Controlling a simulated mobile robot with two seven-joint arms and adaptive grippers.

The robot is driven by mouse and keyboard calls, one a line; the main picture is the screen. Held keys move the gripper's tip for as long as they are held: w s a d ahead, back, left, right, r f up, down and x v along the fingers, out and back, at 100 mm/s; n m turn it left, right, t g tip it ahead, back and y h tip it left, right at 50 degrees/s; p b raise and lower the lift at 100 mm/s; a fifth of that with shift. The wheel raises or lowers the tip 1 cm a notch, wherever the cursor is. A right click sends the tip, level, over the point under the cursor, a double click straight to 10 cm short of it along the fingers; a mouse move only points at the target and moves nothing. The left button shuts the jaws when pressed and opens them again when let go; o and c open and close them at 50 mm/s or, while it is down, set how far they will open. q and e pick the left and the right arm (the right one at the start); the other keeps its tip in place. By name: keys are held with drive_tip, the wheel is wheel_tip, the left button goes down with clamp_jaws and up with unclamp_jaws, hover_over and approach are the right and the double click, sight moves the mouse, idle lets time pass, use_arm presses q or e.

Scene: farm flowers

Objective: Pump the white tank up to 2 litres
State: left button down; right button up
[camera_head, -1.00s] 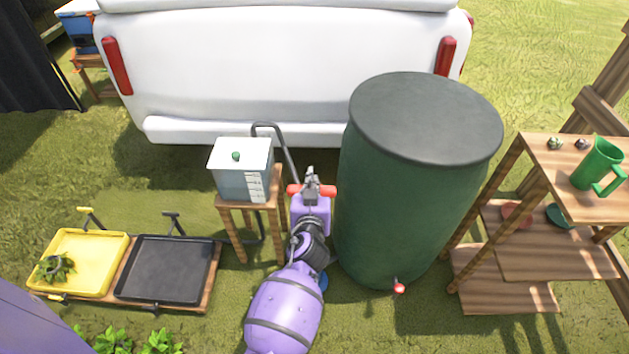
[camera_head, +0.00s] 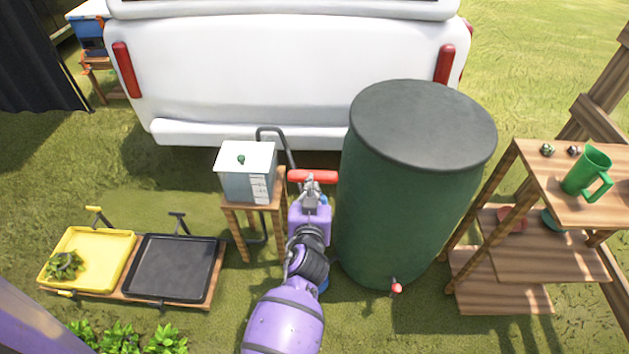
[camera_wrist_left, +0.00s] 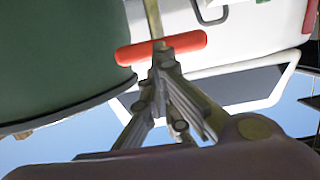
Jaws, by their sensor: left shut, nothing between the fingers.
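The white tank (camera_head: 246,176) has a white lid with a green knob and a scale on its side. It stands on a small wooden stand left of my arm; I cannot read its level. A red crossbar handle (camera_head: 312,176) shows just beyond my left gripper (camera_head: 313,187), which is shut and empty. In the left wrist view the red handle (camera_wrist_left: 162,48) sits on a thin rod, right at the tips of my left gripper (camera_wrist_left: 165,58); I cannot tell whether they touch. My arm hides the pump's lower part. My right gripper is out of view.
A large green barrel (camera_head: 405,210) with a red tap stands close right of my arm. A dark hose (camera_head: 277,134) loops behind the tank. A white vehicle (camera_head: 290,80) is behind. A wooden shelf (camera_head: 500,265) with a green jug (camera_head: 588,172) is right; yellow (camera_head: 105,262) and black trays (camera_head: 172,268) are left.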

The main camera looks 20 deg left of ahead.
use_arm(q)
drive_tip(key=shift+v, duration=2.1)
